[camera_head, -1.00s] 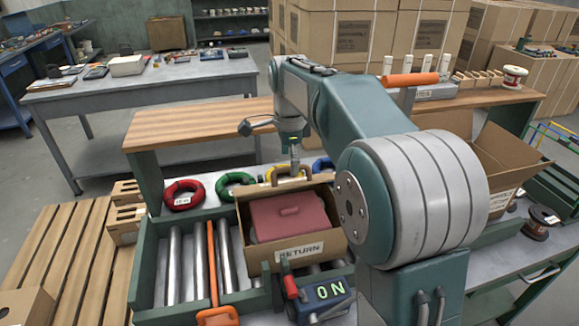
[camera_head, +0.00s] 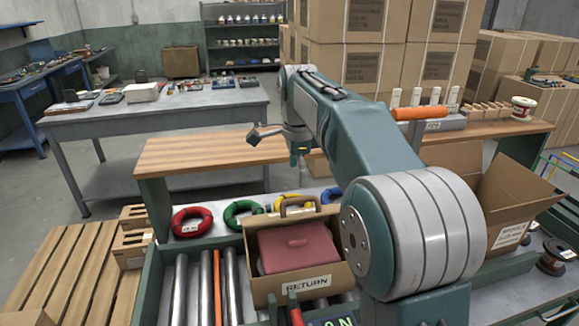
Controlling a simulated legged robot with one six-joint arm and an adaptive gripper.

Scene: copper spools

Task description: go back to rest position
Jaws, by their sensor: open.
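My gripper (camera_head: 293,162) hangs from my arm in the middle of the camera view, above and behind the RETURN box. It is small and partly dark in the picture, and its open jaws hold nothing that I can see. The cardboard box labelled RETURN (camera_head: 304,284) sits on the roller section below it, with a red lidded item (camera_head: 295,247) inside. The box's brown handle (camera_head: 297,202) stands at its back edge, below my gripper and apart from it. My arm's large grey joint covers the area right of the box.
Red (camera_head: 192,221), green (camera_head: 243,213) and yellow coils lie behind the rollers (camera_head: 205,285). A wooden shelf (camera_head: 205,153) spans the back. An open carton (camera_head: 510,205) and a dark spool (camera_head: 557,257) are at right. Pallet slats (camera_head: 60,255) lie at left.

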